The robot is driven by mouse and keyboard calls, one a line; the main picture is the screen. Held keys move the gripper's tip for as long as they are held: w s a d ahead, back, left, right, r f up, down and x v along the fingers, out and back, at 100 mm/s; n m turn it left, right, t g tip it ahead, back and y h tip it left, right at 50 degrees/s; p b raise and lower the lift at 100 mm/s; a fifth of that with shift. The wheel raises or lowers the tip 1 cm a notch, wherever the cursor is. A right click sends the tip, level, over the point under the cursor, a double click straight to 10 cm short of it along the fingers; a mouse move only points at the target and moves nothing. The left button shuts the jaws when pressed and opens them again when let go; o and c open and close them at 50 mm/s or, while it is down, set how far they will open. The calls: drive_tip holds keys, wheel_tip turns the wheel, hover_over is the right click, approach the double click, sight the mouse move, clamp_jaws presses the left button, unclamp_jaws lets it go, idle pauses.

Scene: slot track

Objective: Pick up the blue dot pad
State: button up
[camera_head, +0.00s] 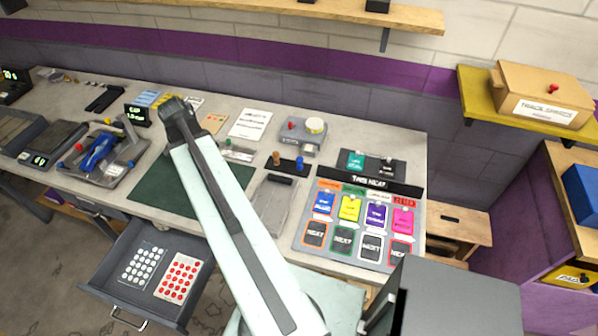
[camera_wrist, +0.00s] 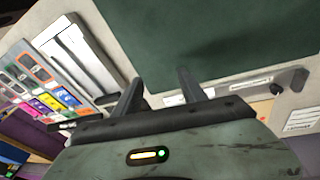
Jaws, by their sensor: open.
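The drawer (camera_head: 118,289) below the bench is pulled out and holds two dot pads side by side. The left pad (camera_head: 143,265) shows pale dots on a ground close to the drawer's grey; I cannot make out a clear blue on it. The right pad (camera_head: 179,276) is white with red dots. My gripper (camera_wrist: 160,78) is open and empty in the wrist view, over the bench beside the dark green mat (camera_wrist: 225,35). Its fingers do not show clearly in the head view, where my arm crosses the bench. The dot pads are not visible in the wrist view.
The green mat (camera_head: 160,190) lies on the bench above the drawer. A sign panel with coloured cards (camera_head: 350,208) stands at right and a blue slot car (camera_head: 99,151) on a stand at left. Blue and yellow sheets (camera_head: 155,98) lie at the back. The drawer is open from above.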

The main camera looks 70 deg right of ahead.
drive_tip(key=s+d+f+m+g+b, duration=0.1)
drive_tip(key=s+d+f+m, duration=0.1)
drive_tip(key=s+d+m, duration=0.8)
drive_tip(key=m+g+b, duration=0.1)
drive_tip(key=m, duration=0.1)
approach(297, 158)
drive_tip(key=d+x, duration=0.1)
drive_tip(key=x, duration=0.4)
drive_tip(key=b+x, duration=0.2)
drive_tip(key=shift+f+b, duration=0.3)
drive_tip(key=b+x, duration=0.3)
drive_tip(key=a+b+x, duration=0.1)
drive_tip(key=b+x, duration=0.1)
drive_tip(key=shift+s+f, duration=0.15)
drive_tip(key=shift+s, duration=0.05)
drive_tip(key=shift+c, duration=0.3)
clamp_jaws()
